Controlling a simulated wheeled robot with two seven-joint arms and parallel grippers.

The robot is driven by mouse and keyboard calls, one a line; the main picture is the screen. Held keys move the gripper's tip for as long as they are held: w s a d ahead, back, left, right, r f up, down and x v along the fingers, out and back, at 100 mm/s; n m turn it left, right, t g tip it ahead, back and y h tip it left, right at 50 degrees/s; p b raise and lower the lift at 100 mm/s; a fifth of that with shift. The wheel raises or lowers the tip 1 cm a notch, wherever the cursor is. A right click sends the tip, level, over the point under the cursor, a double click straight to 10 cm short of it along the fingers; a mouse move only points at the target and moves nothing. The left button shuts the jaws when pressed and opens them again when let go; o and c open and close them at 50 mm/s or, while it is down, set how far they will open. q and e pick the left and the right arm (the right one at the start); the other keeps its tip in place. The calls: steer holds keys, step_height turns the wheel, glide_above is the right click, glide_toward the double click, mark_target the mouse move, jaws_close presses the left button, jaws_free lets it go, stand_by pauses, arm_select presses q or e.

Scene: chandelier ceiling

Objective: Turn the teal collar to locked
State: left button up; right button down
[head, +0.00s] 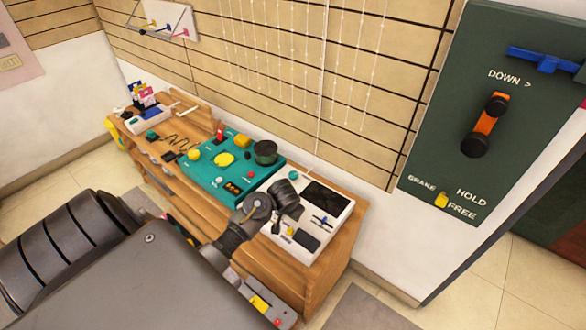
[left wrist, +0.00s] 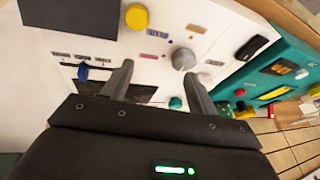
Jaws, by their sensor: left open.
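The white panel (head: 282,242) stands at the right end of the wooden counter. A small round teal part (head: 293,175) sits near its back edge, and it also shows in the left wrist view (left wrist: 175,103). It is the likeliest teal collar, but I cannot read its label or setting. My left gripper (left wrist: 158,82) is open and empty over this panel, with the teal part beside its right finger in the wrist view. A grey knob (left wrist: 184,58) lies beyond the fingers. My arm hides part of the panel in the head view.
A yellow knob (left wrist: 137,17) and a blue switch (left wrist: 83,72) are on the white panel. A teal panel (head: 205,179) with several controls adjoins it. A green wall board (head: 440,130) with an orange lever (head: 485,124) hangs at right.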

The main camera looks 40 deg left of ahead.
mark_target(293, 174)
arm_select(q)
steer(key=w+a+r+n, duration=0.2)
steer(key=w+a+r, duration=0.25)
steer(key=w, duration=0.25)
steer(key=w+a+r+n, duration=0.2)
steer(key=w+a+r, duration=0.1)
steer(key=w+a, duration=0.35)
steer(key=shift+h, duration=0.3)
steer(key=b+x, duration=0.1)
steer(key=x, duration=0.2)
steer(key=b+x, duration=0.2)
steer(key=x, duration=0.2)
steer(key=b+x, duration=0.1)
steer(key=x, duration=0.3)
steer(key=shift+w+d+f, duration=0.15)
steer(key=shift+w+d, duration=0.05)
steer(key=shift+d, duration=0.15)
steer(key=c, duration=1)
